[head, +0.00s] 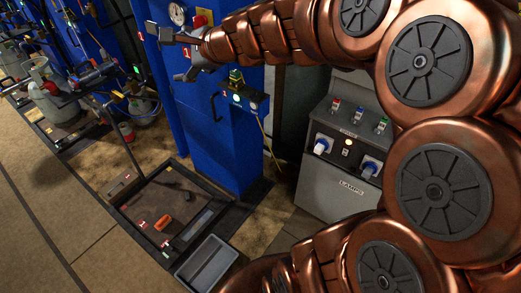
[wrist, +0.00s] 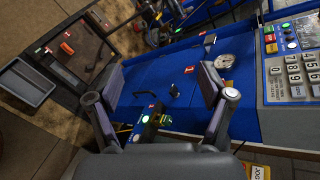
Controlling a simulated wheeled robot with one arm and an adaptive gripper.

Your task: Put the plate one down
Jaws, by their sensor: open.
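I cannot single out a thing marked for certain as plate one. A blue scale column (head: 205,130) stands in front of me, also filling the middle of the wrist view (wrist: 150,75). It carries a round dial (wrist: 224,61), small red-and-white labels (wrist: 188,70) and a black handle (wrist: 174,90). A dark-framed platform (head: 128,217) lies on the floor at its foot, with an orange piece (head: 162,222) and small labels on it. My gripper (head: 174,54) is open and empty beside the upper column. Its fingers (wrist: 161,84) spread apart before the blue face.
A grey tray (head: 207,262) lies at the platform's near corner. More blue scales (head: 95,45) stand at the far left. A keypad panel (wrist: 292,70) is close at the right in the wrist view.

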